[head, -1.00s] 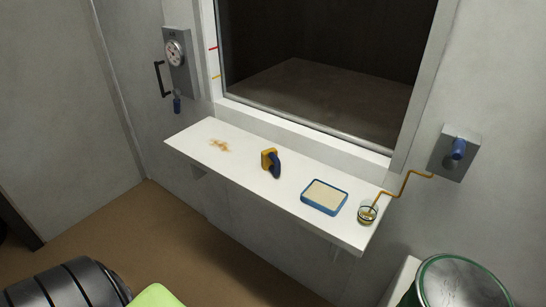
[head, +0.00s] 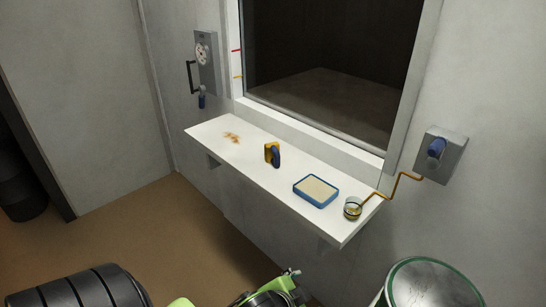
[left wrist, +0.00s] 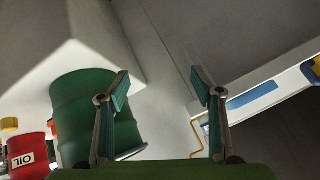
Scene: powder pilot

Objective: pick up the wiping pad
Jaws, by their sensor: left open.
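The wiping pad (head: 271,154), yellow with a dark blue handle, stands on the white shelf (head: 228,158) under the window, between a brown stain and a blue tray. My left gripper (left wrist: 160,85) is open in the left wrist view, with nothing between its fingers. Green and dark parts of my arm show at the bottom of the head view, well short of the shelf and apart from the pad. A small blue piece at the right edge of the left wrist view may be the pad, but it is cut off. My right gripper is not in view.
A blue tray (head: 316,191) with beige filling and a small glass cup (head: 352,208) stand to the pad's right. A green-rimmed drum (head: 428,284) stands at lower right. The stain (head: 232,137) lies left.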

